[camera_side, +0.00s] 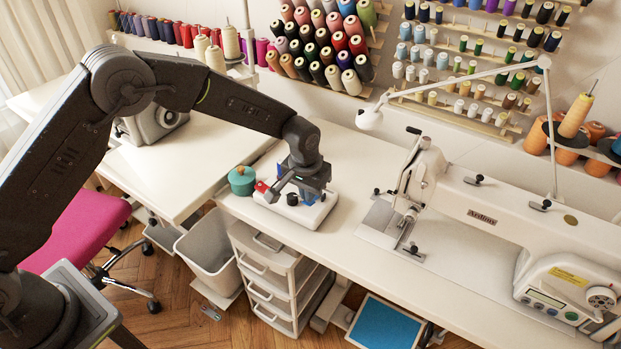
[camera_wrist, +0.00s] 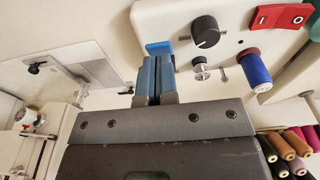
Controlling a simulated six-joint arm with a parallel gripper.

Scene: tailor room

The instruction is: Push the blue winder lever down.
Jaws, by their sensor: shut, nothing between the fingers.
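The winder is a white unit (camera_side: 318,212) at the middle of the table in the side view. It fills the upper part of the wrist view (camera_wrist: 178,18). Its blue lever (camera_wrist: 158,47) shows in the wrist view as a short blue block at the panel's lower left edge. My gripper (camera_wrist: 156,62) is shut and empty, its blue-grey fingertips right by the lever; I cannot tell whether they touch it. In the side view my gripper (camera_side: 308,188) is low over the winder and hides most of the lever.
The winder carries a black knob (camera_wrist: 207,32), a red switch (camera_wrist: 280,17) and a spool of blue thread (camera_wrist: 253,68). A sewing machine (camera_side: 480,205) stands to the right, with bare white table between.

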